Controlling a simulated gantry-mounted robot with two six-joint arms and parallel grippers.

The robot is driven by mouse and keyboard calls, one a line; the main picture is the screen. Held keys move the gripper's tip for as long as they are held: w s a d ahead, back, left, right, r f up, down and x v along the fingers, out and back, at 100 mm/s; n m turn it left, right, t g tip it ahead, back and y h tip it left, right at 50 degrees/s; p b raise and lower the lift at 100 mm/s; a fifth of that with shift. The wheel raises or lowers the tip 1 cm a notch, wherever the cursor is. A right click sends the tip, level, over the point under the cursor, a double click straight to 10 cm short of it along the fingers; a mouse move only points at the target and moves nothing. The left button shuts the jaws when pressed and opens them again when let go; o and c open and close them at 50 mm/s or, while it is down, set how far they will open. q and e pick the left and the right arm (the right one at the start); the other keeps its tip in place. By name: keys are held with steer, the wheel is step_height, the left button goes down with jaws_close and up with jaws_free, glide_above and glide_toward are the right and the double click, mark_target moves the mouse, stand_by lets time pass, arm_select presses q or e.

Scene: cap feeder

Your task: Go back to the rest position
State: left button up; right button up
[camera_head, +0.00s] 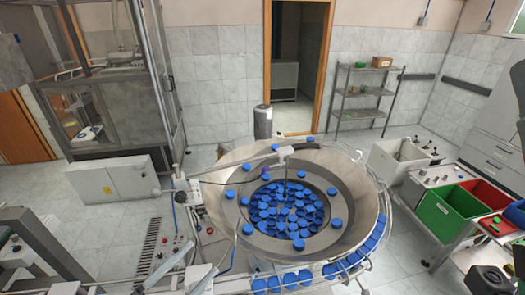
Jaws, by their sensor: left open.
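My right gripper is not clearly in view; only a dark grey part shows at the right edge. The round cap feeder bowl (345,173) stands in the middle, with many blue caps (287,206) in its centre and a few on its rim. More blue caps (370,245) line the curved chute at its lower right.
A green bin (440,215) and a red bin (492,196) stand at the right, beside a white box (395,162). A glass-sided metal cabinet (128,105) stands at the back left. A shelf rack (365,92) is by the wall. Tiled floor is clear around the feeder's back.

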arm_select(q)
steer(key=d+r+m+t+h, duration=0.15)
steer(key=d+r+m, duration=0.25)
steer(key=r+m, duration=0.9)
steer(key=s+a+r+m+t+y, duration=0.1)
steer(key=s+r+m+t, duration=0.15)
steer(key=r, duration=0.65)
steer(key=s+a+r+m+t+y, duration=0.1)
steer(key=s+r+m+t+y, duration=0.15)
steer(key=r, duration=0.55)
steer(key=s+a+r+m+t+y, duration=0.1)
steer(key=a+r+m+t+y, duration=0.2)
steer(key=a+m+t+y, duration=0.2)
steer(key=a+y, duration=0.1)
steer(key=y, duration=0.2)
steer(key=shift+s+r, duration=0.25)
steer(key=shift+s, duration=0.1)
step_height(320, 180, down, 18)
steer(key=b, duration=1.8)
